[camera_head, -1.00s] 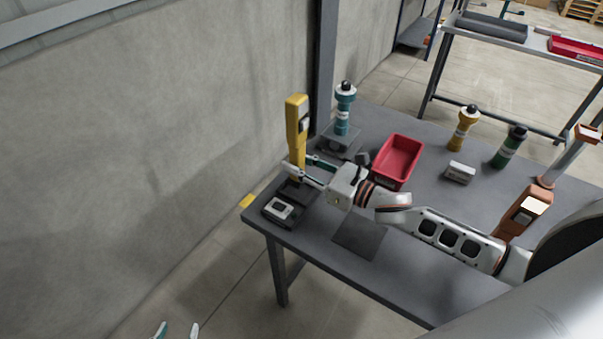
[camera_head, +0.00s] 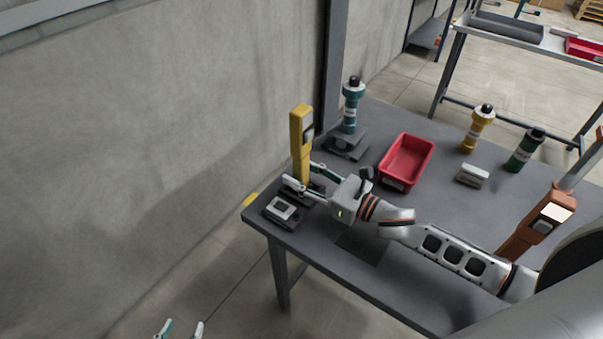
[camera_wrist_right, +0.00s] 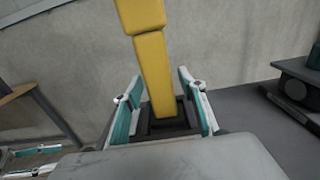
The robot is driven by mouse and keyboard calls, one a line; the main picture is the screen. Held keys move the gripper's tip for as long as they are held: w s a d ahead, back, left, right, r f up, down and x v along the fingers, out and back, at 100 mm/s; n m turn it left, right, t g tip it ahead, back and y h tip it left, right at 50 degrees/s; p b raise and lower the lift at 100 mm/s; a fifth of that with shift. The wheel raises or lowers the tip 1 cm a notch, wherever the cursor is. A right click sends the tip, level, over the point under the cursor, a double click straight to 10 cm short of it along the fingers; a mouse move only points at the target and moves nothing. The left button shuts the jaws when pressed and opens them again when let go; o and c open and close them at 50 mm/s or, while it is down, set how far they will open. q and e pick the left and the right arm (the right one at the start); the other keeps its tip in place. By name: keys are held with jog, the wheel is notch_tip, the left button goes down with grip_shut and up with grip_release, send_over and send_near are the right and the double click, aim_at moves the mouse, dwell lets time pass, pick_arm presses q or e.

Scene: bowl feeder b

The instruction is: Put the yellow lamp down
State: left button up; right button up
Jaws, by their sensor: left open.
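The yellow lamp (camera_head: 301,140), a tall boxy post, stands upright at the table's far left corner. In the right wrist view the lamp (camera_wrist_right: 155,75) has its lower end in or on a dark base (camera_wrist_right: 187,117); I cannot tell how deep it sits. My right gripper (camera_head: 308,178) is around the lamp's lower part. In the right wrist view its teal fingers (camera_wrist_right: 166,108) stand either side, with gaps to the lamp, so it is open. My left gripper (camera_head: 180,330) is open and empty at the bottom edge, below the table.
A grey device (camera_head: 282,208) lies in front of the lamp. A teal cylinder (camera_head: 351,103) stands on a dark base behind it. A red bin (camera_head: 407,160), a yellow cylinder (camera_head: 476,130), a green cylinder (camera_head: 525,150) and a small grey box (camera_head: 472,175) are further right on the table.

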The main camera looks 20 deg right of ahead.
jog(key=shift+r, duration=0.1)
jog(key=shift+s+d, duration=0.1)
jog(key=shift+d, duration=0.05)
jog(key=b+v, duration=0.1)
jog(key=v, duration=0.9)
jog(key=shift+s+d, duration=0.1)
jog(key=shift+s, duration=0.05)
jog(key=shift+s+d, duration=0.4)
jog(key=shift+s, duration=0.15)
